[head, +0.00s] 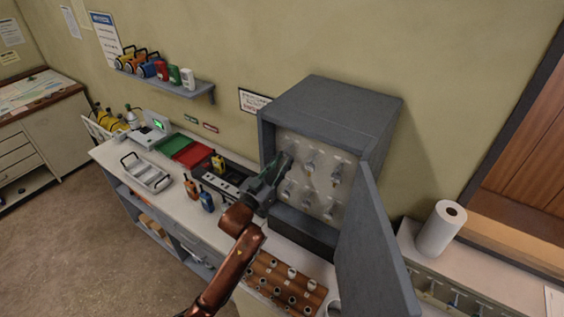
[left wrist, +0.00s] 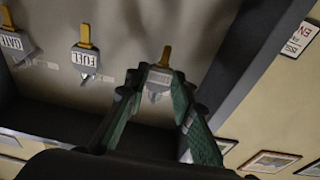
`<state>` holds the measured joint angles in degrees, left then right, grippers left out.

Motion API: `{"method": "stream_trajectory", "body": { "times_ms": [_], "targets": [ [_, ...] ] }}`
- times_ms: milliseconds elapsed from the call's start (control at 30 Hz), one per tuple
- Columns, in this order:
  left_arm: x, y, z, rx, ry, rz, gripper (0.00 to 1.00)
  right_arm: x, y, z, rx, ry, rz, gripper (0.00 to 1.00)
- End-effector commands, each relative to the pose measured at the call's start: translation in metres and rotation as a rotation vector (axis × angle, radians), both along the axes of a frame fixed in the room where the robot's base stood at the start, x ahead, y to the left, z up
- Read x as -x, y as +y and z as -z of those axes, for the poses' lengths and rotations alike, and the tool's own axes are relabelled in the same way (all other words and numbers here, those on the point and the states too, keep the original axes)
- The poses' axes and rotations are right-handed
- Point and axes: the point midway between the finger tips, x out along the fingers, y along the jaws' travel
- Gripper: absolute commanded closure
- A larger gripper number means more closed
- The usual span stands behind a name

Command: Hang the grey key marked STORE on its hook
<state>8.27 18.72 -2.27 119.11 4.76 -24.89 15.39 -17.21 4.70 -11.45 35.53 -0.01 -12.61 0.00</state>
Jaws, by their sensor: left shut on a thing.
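The grey key cabinet (head: 340,110) stands open, its door (head: 375,250) swung out to the right. Several keys (head: 310,165) hang in rows on its pale back panel. My left gripper (head: 286,160) reaches into the cabinet's left side. In the left wrist view my left gripper (left wrist: 160,98) is shut on a grey key with a yellow end (left wrist: 158,78). Its marking is too small to read, and I cannot tell whether it touches a hook. Beside it hangs a grey key marked FUEL (left wrist: 86,60), and another marked key (left wrist: 16,42) farther left. My right gripper is out of view.
The cabinet's side wall (left wrist: 262,70) is close beside my left gripper. Radios (head: 207,200) and red and green trays (head: 190,150) stand on the counter to the left. A brown rack (head: 285,280) lies in front of the cabinet. A paper roll (head: 441,230) stands right.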

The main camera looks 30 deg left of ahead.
Motion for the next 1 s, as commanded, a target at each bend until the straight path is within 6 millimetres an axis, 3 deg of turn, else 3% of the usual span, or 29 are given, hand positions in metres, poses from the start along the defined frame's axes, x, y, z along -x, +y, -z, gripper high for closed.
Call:
{"method": "stream_trajectory", "body": {
  "times_ms": [267, 300, 567, 1000],
  "targets": [
    [-0.0019, -0.0008, 0.0039, 0.001, 0.006, 0.001, 0.97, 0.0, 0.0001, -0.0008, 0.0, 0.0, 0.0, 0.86],
    [-0.0019, -0.0008, 0.0042, 0.001, 0.006, 0.001, 0.76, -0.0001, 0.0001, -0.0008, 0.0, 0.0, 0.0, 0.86],
    [-0.0015, -0.0006, 0.0034, 0.0, 0.004, 0.0, 0.58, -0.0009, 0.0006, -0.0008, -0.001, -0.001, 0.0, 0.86],
    [-0.0011, -0.0004, 0.003, 0.001, 0.003, 0.0, 0.57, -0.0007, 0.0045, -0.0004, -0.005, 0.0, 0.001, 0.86]
  ]
}}
